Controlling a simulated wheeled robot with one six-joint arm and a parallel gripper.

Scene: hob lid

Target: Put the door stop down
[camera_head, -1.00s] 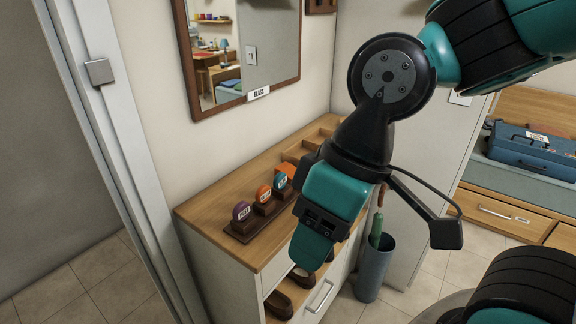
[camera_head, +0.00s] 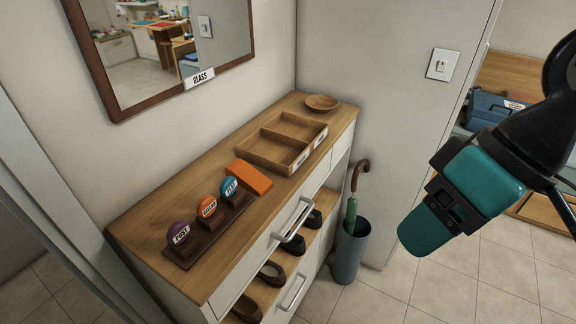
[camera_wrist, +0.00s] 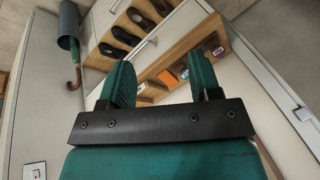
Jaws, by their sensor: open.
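The door stop, an orange wedge (camera_head: 249,177), lies on the wooden top of the cabinet (camera_head: 283,205), just behind the dark rack of round labelled knobs. An orange shape that looks like it shows between my fingers in the wrist view (camera_wrist: 168,79). My gripper (camera_head: 424,232) is at the right of the head view, out past the cabinet and well apart from the wedge. In the wrist view my gripper (camera_wrist: 161,80) has its two teal fingers spread wide, with nothing held between them.
The rack (camera_head: 205,230) holds purple, orange and blue knobs. A divided wooden tray (camera_head: 283,141) and a small bowl (camera_head: 322,102) stand farther back. An umbrella bin (camera_head: 349,252) stands beside the cabinet. Shoes fill its open shelves. A mirror (camera_head: 165,50) hangs above.

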